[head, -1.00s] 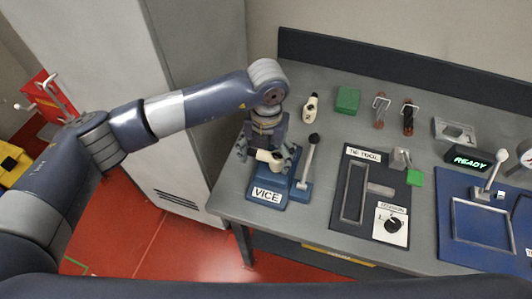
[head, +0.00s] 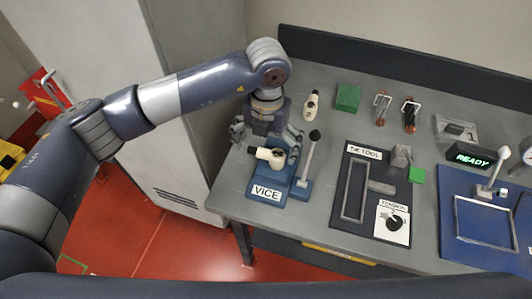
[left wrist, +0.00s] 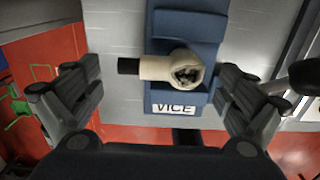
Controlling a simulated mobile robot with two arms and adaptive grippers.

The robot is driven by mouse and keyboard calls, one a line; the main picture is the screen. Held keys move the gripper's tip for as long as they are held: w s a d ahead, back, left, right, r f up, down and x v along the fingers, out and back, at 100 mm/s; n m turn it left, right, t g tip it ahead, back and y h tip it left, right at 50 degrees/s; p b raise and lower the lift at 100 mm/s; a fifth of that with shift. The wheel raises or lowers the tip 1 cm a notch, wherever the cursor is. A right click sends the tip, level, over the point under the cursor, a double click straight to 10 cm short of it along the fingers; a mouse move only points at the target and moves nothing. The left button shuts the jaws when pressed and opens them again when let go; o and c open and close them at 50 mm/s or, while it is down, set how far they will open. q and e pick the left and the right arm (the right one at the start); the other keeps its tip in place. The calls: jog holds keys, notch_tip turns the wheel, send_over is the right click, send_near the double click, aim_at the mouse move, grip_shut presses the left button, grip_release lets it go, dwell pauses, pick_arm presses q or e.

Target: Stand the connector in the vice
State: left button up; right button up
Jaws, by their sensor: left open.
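The cream connector (head: 270,156) sits in the blue vice (head: 268,180) at the bench's left end. In the left wrist view the connector (left wrist: 172,68) has a round opening facing the camera and a black end pointing left. The vice (left wrist: 185,35) shows beneath it, with its VICE label in front. My left gripper (head: 267,137) is open and empty, above and behind the connector. In the left wrist view its fingers stand wide on either side, apart from the connector. My right gripper is not in view.
The vice's lever (head: 307,160) with a black knob stands just right of the vice. A second cream piece (head: 311,105), a green block (head: 348,97) and two wire-handled items lie behind. A black tool panel (head: 372,185) and a blue panel (head: 480,222) fill the right.

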aim_at(267, 153)
pick_arm(q)
notch_tip(267, 153, up, 9)
jog(key=b, duration=0.2)
jog(key=shift+s+f, duration=0.1)
dwell(0.5)
